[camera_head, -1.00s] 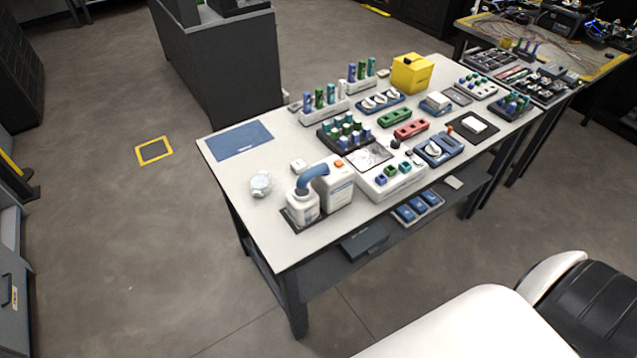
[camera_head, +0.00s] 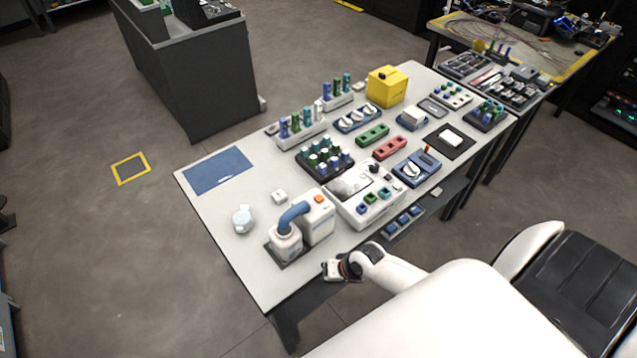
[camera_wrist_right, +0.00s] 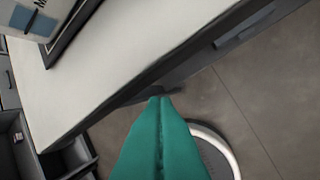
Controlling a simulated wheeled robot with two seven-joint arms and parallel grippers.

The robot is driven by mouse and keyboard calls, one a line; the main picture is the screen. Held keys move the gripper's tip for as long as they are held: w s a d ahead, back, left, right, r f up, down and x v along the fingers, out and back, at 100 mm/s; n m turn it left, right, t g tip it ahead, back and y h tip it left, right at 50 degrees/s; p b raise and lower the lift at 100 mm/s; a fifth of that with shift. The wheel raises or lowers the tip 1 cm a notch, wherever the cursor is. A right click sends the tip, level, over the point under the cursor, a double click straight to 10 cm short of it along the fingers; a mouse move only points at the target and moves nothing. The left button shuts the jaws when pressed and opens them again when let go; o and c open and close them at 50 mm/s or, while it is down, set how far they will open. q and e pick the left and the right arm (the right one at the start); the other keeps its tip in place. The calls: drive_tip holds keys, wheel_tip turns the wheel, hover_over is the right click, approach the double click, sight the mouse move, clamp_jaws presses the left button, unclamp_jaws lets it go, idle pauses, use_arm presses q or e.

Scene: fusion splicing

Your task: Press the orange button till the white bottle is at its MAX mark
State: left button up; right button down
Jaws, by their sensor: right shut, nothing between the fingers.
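The white bottle (camera_head: 285,242) stands on a dark base near the front edge of the table. The orange button (camera_head: 319,199) is on top of the dispenser. The MAX mark and the liquid level are too small to read. My right gripper (camera_head: 332,269) is at the table's front edge, below and right of the dispenser, apart from it. In the right wrist view its teal fingers (camera_wrist_right: 160,101) are together and empty. My left gripper is not in view.
The white table (camera_head: 262,285) has a bare front-left corner. A clear round container (camera_head: 242,220), a small white block (camera_head: 279,196) and a blue mat (camera_head: 218,170) lie left of the dispenser. A white splicer machine (camera_head: 364,197) stands close on its right.

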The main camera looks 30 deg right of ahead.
drive_tip(key=w+d+r+m+y+p, duration=0.1)
drive_tip(key=w+r+m, duration=0.1)
drive_tip(key=w+r, duration=0.35)
drive_tip(key=w+r+m+y+p, duration=0.1)
drive_tip(key=w+r+m+p, duration=0.1)
drive_tip(key=r, duration=0.7)
wheel_tip(320, 180, up, 12)
drive_tip(key=m+t+y, duration=0.2)
drive_tip(key=m, duration=0.6)
hover_over(324, 201)
drive_tip(key=shift+p, duration=0.4)
drive_tip(key=shift+f, duration=0.15)
wheel_tip(324, 201, down, 6)
drive_tip(key=b, duration=0.8)
drive_tip(key=shift+f, duration=0.25)
drive_tip(key=shift+f+b, duration=0.5)
drive_tip(key=shift+f, duration=0.55)
drive_tip(key=shift+f, duration=0.2)
